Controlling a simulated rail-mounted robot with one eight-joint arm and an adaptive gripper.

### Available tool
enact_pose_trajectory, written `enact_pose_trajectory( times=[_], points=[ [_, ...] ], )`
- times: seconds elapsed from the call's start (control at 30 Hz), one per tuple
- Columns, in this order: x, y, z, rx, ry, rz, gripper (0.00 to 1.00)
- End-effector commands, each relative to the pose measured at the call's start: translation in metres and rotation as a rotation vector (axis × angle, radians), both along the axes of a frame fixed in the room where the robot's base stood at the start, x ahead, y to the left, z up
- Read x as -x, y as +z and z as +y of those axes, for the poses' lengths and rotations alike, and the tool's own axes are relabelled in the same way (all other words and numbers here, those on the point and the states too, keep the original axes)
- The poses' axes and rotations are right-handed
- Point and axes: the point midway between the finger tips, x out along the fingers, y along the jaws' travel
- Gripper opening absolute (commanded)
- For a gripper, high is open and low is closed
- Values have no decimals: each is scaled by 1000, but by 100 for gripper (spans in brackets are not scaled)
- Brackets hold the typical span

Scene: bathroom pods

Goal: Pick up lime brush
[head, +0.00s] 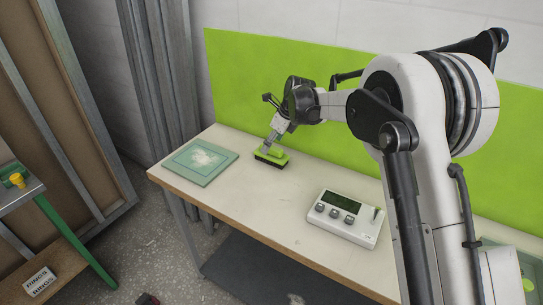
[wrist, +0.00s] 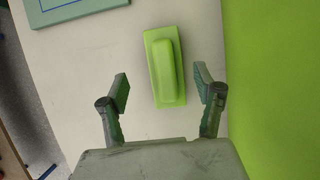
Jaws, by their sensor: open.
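The lime brush (head: 272,155) lies on the white tabletop near the green back panel, with its dark bristle side down. In the wrist view the lime brush (wrist: 165,67) lies lengthwise ahead of my gripper, with its raised handle up. My gripper (wrist: 162,88) is open, with one finger to each side of the brush's near end and gaps on both sides. In the head view my gripper (head: 268,143) is over the brush and partly covers it. I cannot tell the exact height between the fingertips and the table.
A green square board (head: 200,162) with a pale patch lies left of the brush. A white device (head: 345,217) with a display and knobs stands at the right. The lime panel (head: 300,75) rises behind the table. The tabletop (head: 250,196) between board and device is clear.

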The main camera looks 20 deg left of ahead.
Motion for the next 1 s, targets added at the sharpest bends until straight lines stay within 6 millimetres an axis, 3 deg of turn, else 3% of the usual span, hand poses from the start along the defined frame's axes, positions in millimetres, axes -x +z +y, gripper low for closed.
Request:
enact_pose_trajectory(
  times=[0.37,0.7,0.93,1.0],
  points=[
    [-4,-21,7,0,0,0,65],
    [-11,-60,18,0,0,0,65],
    [-11,-62,19,0,0,-1,65],
    [-11,-62,19,1,0,-1,57]
  ],
)
